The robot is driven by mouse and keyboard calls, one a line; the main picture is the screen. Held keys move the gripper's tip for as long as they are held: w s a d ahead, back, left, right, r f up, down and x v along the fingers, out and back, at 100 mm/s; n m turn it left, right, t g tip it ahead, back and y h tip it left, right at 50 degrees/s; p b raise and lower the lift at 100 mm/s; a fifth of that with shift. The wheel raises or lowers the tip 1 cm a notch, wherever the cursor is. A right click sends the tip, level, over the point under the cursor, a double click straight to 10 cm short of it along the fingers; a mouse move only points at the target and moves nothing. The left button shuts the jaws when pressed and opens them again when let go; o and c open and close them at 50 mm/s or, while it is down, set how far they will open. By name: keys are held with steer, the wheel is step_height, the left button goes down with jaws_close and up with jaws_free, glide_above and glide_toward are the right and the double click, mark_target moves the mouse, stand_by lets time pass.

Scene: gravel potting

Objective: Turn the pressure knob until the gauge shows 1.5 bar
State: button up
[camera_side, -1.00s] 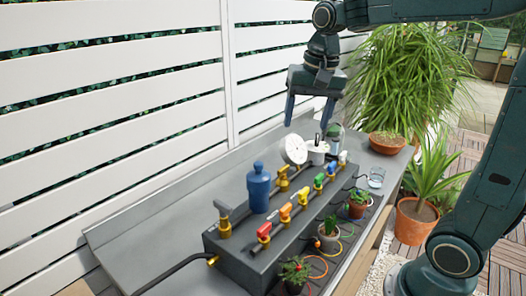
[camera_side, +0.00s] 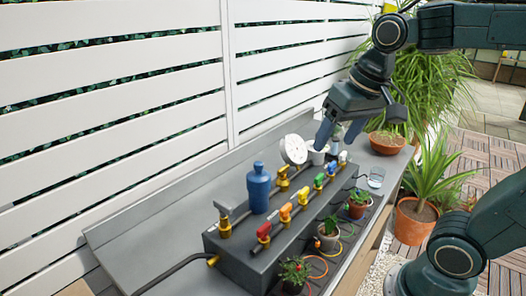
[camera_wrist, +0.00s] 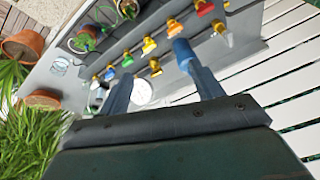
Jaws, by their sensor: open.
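The pressure gauge (camera_side: 293,149), a round white dial, stands upright at the far end of the pipework on the bench. It also shows in the wrist view (camera_wrist: 142,92), between my fingers; its reading is too small to make out. My gripper (camera_side: 337,138) is open and empty, pointing down above and to the right of the gauge. Its two fingers also show in the wrist view (camera_wrist: 160,75).
A blue canister (camera_side: 258,188) and several coloured valves, including a red-handled one (camera_side: 263,230), stand on the grey block. Small potted plants (camera_side: 329,232) line its right side. A glass of water (camera_side: 376,178) stands at the right. The slatted fence (camera_side: 120,100) closes the back.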

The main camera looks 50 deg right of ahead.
steer(key=s+a+f+n+t, duration=0.1)
steer(key=s+f+n, duration=0.1)
steer(key=s, duration=0.3)
steer(key=shift+s+a+f+n, duration=0.3)
steer(key=shift+s+f+n, duration=0.05)
steer(key=shift+n, duration=0.35)
steer(key=shift+s, duration=0.1)
stand_by(1.1)
steer(key=shift+s+a+f+n+t, duration=0.15)
steer(key=shift+s+f+n+t, duration=0.15)
steer(key=shift+s+f+n, duration=0.15)
